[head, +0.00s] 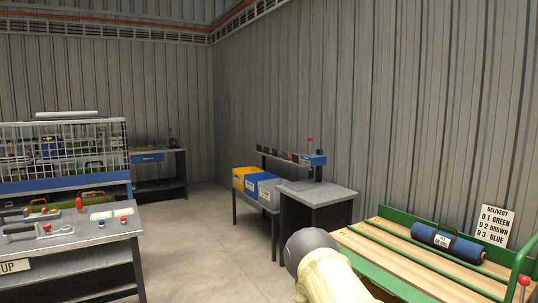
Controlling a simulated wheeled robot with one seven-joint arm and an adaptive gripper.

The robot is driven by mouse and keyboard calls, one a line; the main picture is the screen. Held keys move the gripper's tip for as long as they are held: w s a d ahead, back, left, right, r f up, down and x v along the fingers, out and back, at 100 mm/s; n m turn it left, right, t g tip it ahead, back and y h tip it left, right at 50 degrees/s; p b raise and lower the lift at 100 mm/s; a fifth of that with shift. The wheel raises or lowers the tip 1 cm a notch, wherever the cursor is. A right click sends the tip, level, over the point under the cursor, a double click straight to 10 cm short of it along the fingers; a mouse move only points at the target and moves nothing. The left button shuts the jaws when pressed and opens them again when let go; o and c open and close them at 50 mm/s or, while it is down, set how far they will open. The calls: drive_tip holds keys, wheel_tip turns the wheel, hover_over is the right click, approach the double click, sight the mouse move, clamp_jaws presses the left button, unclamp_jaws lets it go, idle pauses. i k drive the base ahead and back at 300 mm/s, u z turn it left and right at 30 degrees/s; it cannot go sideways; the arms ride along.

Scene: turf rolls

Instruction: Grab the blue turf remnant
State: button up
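A blue roll (467,250) with a dark middle band and a small pale label lies on its side at the right. It rests on a wooden-slatted bench with a green frame (390,213), near the bench's back edge. I cannot read the label, so I cannot tell whether this roll is the blue turf remnant. Part of my arm, cream with a dark grey rounded end, shows at the bottom in front of the bench. My gripper is not in view.
A delivery sign (494,226) listing green, brown and blue stands behind the roll. A grey-topped bench (316,193) and yellow, blue and grey bins (251,185) stand left of it. A tool table (70,235) is at left. Open floor (200,245) lies between.

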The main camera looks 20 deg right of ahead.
sight(275, 151)
drive_tip(key=u, duration=0.05)
drive_tip(key=i, duration=3.45)
drive_tip(key=z, duration=0.2)
drive_tip(key=i, duration=1.75)
drive_tip(key=z, duration=0.55)
drive_tip(key=i, duration=1.85)
drive_tip(key=z, duration=0.25)
